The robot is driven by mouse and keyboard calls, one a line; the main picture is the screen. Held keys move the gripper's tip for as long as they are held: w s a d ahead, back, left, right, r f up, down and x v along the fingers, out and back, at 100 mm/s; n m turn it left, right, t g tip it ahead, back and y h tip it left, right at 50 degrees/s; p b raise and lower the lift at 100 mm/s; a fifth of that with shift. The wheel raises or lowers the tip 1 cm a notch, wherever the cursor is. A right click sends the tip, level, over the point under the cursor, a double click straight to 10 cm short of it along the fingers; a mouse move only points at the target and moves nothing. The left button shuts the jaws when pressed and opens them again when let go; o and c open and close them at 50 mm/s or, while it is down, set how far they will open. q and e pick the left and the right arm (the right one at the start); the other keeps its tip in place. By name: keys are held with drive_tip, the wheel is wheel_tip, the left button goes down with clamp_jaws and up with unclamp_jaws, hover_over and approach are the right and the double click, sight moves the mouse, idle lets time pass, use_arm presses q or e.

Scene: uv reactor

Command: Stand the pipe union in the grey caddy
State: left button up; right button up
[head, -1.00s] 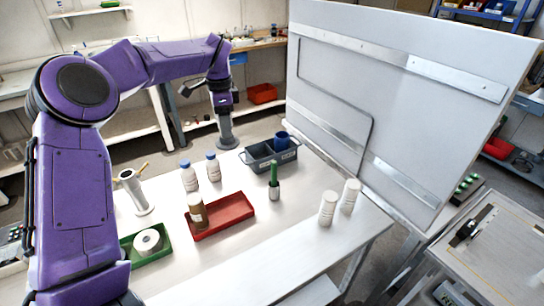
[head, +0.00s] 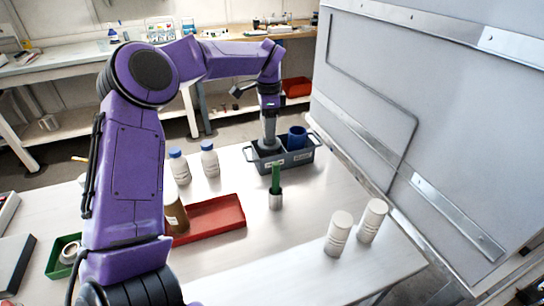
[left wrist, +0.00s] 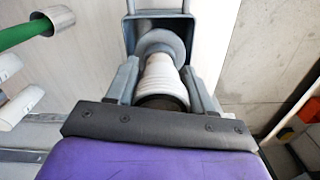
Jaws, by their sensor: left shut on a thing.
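The pipe union is a pale grey-white ribbed piece with a wide round flange at its lower end; it shows in the head view (head: 269,128) and in the left wrist view (left wrist: 160,70). My left gripper (left wrist: 163,85) is shut on its body, one finger on each side, and holds it upright, flange down. The gripper also shows in the head view (head: 268,103). The grey caddy (head: 291,163) stands below it. The flange is at the left compartment, between the caddy's walls (left wrist: 130,37) in the wrist view. I cannot tell whether it touches the floor. My right gripper is out of view.
A blue cup (head: 297,137) fills the caddy's right compartment. A green-topped metal piece (head: 275,188) stands in front. Two blue-capped bottles (head: 180,167) are to the left, a red tray (head: 216,219) nearer, and two white containers (head: 338,232) at front right. A large grey panel (head: 430,110) rises on the right.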

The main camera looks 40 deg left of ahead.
sight(268, 145)
use_arm(q)
wheel_tip(268, 145, down, 7)
drive_tip(key=shift+f+p, duration=0.1)
drive_tip(key=shift+p, duration=0.45)
drive_tip(key=shift+s+f, duration=0.1)
drive_tip(key=shift+f, duration=0.05)
drive_tip(key=o, duration=0.9)
wheel_tip(268, 145, up, 12)
drive_tip(key=shift+r+b, duration=0.2)
drive_tip(key=shift+b, duration=0.45)
